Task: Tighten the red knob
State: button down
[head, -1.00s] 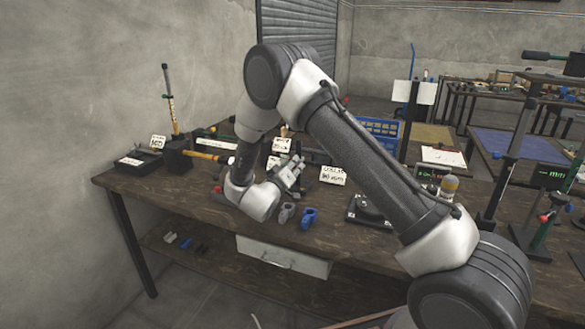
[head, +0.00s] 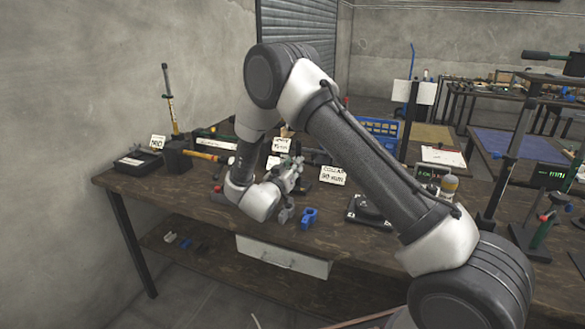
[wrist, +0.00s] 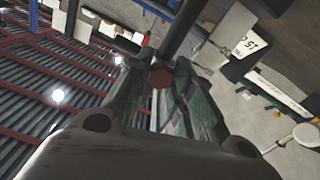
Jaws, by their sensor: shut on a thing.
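The red knob (wrist: 161,77) shows in the wrist view as a small dark red, roughly hexagonal end between my fingertips. A dark post or bar (wrist: 180,30) runs up from just behind it. My gripper (wrist: 160,72) is shut on the red knob, with one greenish-grey finger on each side. In the head view my gripper (head: 291,175) is above the middle of the workbench (head: 215,210), turned away from the camera. The knob cannot be made out there, hidden by my gripper and wrist.
A blue clamp-like part (head: 309,217) and a black device (head: 368,212) lie right of my gripper. A white sign (head: 332,175) stands close behind. A yellow-handled tool (head: 203,155) is at the left. The bench's front left is clear.

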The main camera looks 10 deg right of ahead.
jog(key=m, duration=1.3)
jog(key=shift+d, duration=0.1)
dwell(0.3)
jog(key=c, duration=1.2)
grip_release()
jog(key=shift+c, duration=0.2)
jog(key=v, duration=1.2)
